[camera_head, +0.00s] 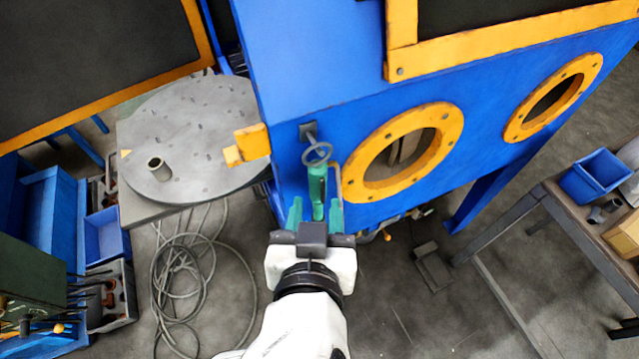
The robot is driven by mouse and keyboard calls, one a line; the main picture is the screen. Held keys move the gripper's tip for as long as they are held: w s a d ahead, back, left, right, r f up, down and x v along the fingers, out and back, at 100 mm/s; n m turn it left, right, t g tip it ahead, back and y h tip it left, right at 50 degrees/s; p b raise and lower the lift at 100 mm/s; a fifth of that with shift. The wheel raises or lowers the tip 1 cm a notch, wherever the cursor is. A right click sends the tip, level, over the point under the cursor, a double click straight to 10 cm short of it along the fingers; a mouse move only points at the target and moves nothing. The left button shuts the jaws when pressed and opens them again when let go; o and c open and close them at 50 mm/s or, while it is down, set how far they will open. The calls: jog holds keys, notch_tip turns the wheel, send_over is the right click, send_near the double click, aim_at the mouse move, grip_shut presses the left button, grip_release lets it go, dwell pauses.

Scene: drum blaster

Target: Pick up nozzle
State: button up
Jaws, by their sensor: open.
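My gripper (315,213) is open, with green fingers pointing at the blue cabinet. A green upright part (317,188) shows between and beyond the fingers, below a grey ring-shaped handwheel (317,154) on the cabinet front. I cannot tell whether the fingers touch this part. I cannot tell for sure which thing is the nozzle. Small dark grey pipe-like pieces (598,214) lie on the bench at the right, far from my gripper.
The blue cabinet (320,60) has yellow-rimmed round ports (361,187). The turntable (205,112) has a yellow block (252,142) at its edge. Coiled cable (190,285) lies on the floor. A blue bin (594,175) stands on the right bench (550,205). Floor between is fairly open.

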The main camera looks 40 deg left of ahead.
aim_at(317, 193)
jog(key=shift+p+x, duration=0.65)
jog(key=shift+x, duration=2.1)
grip_shut()
